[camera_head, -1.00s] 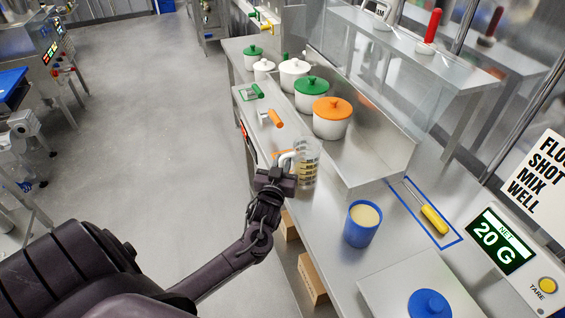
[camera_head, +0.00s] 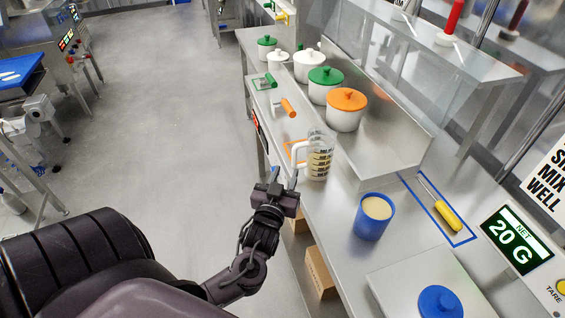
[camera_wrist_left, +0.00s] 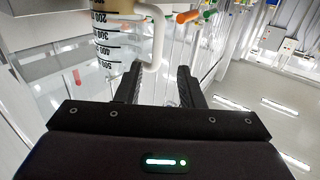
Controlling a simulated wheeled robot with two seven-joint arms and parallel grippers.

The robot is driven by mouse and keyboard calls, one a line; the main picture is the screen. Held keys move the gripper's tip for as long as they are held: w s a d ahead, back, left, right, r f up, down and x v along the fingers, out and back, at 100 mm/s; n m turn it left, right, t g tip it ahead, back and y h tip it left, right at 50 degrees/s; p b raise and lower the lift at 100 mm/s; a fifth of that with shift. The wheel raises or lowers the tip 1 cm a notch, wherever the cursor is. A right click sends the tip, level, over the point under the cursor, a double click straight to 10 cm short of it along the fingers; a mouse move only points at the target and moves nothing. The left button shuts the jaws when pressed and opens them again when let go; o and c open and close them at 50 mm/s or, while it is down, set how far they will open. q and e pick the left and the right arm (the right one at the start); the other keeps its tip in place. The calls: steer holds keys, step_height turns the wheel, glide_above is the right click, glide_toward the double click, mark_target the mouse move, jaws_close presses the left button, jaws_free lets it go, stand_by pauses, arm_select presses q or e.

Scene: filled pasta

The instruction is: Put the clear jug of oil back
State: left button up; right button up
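The clear jug (camera_head: 319,160) with black measuring marks and pale yellow oil stands upright on the steel counter, its white handle toward my left gripper. An orange outline (camera_head: 287,152) shows on the counter at the jug's left; I cannot tell whether the whole base lies inside it. My left gripper (camera_head: 283,178) is open and empty, just off the counter's front edge and apart from the handle. In the left wrist view the jug (camera_wrist_left: 115,42) is at upper left, its handle beyond the two spread fingers (camera_wrist_left: 158,82). My right gripper is not in view.
An orange-handled tool (camera_head: 288,108) and a green-handled tool (camera_head: 270,80) lie farther along the counter. Lidded pots, including an orange-lidded one (camera_head: 345,112), stand behind. A blue cup (camera_head: 372,218) stands nearer, beside a yellow-handled tool (camera_head: 447,216) in a blue outline.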

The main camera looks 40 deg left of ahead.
arm_select(q)
steer(key=s+d+f+m+g+h, duration=0.15)
steer(key=s+f, duration=0.25)
steer(key=f, duration=0.7)
steer(key=s+d+f+m+g+h, duration=0.1)
steer(key=s+d+f+m+g, duration=0.15)
steer(key=f, duration=0.85)
steer(key=s+d+f+m+g+h, duration=0.1)
steer(key=s+f+g+h, duration=0.2)
steer(key=f, duration=0.8)
steer(key=s+d+f+g, duration=0.2)
steer(key=s+f, duration=0.4)
steer(key=s, duration=0.3)
steer(key=s+d+f+m+g+h, duration=0.1)
steer(key=s+d+f+g, duration=0.1)
steer(key=s+f, duration=0.4)
steer(key=s+d+f+m+g, duration=0.1)
steer(key=s+f+g, duration=0.3)
steer(key=s, duration=0.9)
step_height(320, 180, down, 2)
steer(key=shift+s+d+f+g, duration=0.15)
steer(key=shift+d+g, duration=0.15)
steer(key=shift+d, duration=0.2)
steer(key=shift+f+b, duration=0.7)
steer(key=shift+b, duration=0.25)
